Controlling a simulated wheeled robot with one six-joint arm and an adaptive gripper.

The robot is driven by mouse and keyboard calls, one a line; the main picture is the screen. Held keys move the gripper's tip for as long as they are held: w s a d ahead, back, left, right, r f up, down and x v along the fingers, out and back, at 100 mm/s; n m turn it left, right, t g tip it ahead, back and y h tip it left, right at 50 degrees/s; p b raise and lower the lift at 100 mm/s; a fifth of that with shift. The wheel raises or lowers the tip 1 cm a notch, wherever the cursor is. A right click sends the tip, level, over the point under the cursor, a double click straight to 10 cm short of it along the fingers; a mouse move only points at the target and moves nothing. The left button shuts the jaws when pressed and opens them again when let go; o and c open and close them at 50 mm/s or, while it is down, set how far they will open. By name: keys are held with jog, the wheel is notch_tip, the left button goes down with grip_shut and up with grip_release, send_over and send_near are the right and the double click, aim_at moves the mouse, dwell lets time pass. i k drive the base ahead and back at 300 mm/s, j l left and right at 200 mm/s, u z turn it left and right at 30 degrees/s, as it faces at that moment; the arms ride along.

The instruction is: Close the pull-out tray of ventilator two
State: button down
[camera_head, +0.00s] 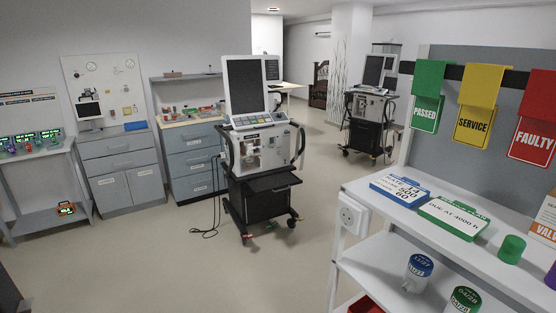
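A ventilator (262,150) on a wheeled black cart stands in the middle of the floor, with a dark screen on top and a keypad below it. A black pull-out tray (273,182) sticks out from its front, under the light body and above the dark cart box. A second ventilator (370,108) on a cart stands farther back to the right. It is too small to tell whether a tray on it is out. I can read no number on either ventilator. My gripper is not in view.
A white shelf rack (345,258) with signs and capped jars fills the near right, under red, yellow and green tags. Grey cabinets (125,170) and a bench (40,152) line the left wall. A cable (207,232) lies left of the near cart. Open floor (150,260) lies in front.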

aim_at(266, 184)
jog(key=i+j+u, duration=0.4)
jog(key=i, duration=0.4)
jog(key=i+u, duration=0.45)
jog(key=i, duration=0.4)
jog(key=i+z, duration=0.1)
jog(key=i, duration=0.5)
jog(key=i+j+z, duration=0.1)
jog(key=i, duration=0.45)
jog(key=i+j+z, duration=0.1)
jog(key=i, duration=0.5)
jog(key=i+j+z, duration=0.2)
jog(key=i+z, duration=0.15)
jog(key=i+j+z, duration=0.35)
jog(key=i, duration=0.2)
